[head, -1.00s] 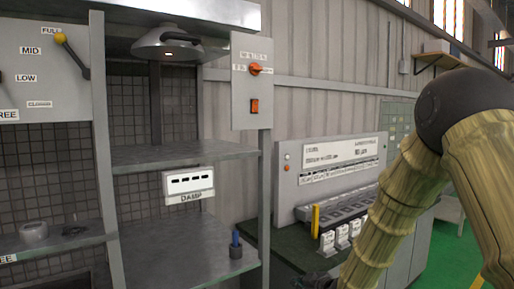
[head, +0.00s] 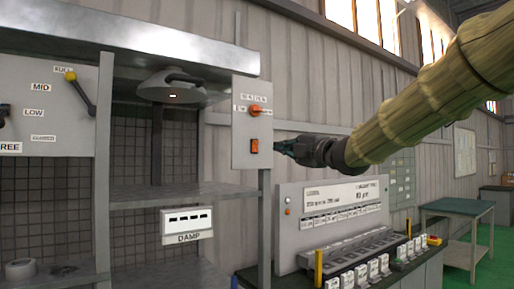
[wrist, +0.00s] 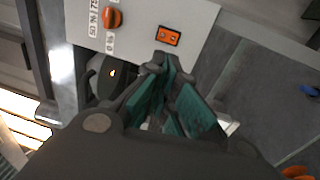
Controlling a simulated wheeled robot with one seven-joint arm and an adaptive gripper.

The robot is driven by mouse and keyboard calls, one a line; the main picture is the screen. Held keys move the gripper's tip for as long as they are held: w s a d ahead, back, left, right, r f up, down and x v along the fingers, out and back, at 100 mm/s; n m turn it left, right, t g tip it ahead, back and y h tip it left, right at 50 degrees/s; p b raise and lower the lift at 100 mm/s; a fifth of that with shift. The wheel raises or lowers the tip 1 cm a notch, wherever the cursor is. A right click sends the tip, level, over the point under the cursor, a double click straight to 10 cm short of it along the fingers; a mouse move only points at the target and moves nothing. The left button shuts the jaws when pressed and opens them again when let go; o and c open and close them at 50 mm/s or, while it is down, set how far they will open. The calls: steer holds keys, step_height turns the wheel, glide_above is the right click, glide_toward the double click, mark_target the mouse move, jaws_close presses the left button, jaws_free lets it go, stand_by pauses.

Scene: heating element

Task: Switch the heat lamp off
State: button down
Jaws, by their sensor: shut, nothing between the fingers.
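The heat lamp (head: 172,86) is a grey dome under the hood, with a small orange glow at its underside. A grey switch panel (head: 240,165) beside it carries an orange rotary knob (head: 256,110) and, below, an orange rocker switch (head: 254,146). The knob (wrist: 112,18) and the rocker (wrist: 169,37) also show in the wrist view. My gripper (head: 280,147) is shut and empty, its teal fingers pointing at the panel just right of the rocker. In the wrist view its fingertips (wrist: 165,62) lie close to the rocker; I cannot tell whether they touch.
A shelf (head: 180,195) with a DAMP sign (head: 187,223) is below the lamp. A lever panel (head: 60,105) stands at left. A control console (head: 335,215) sits below my arm at right.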

mark_target(255, 146)
stand_by(0.3)
steer(key=p+x, duration=0.5)
steer(key=x, duration=0.9)
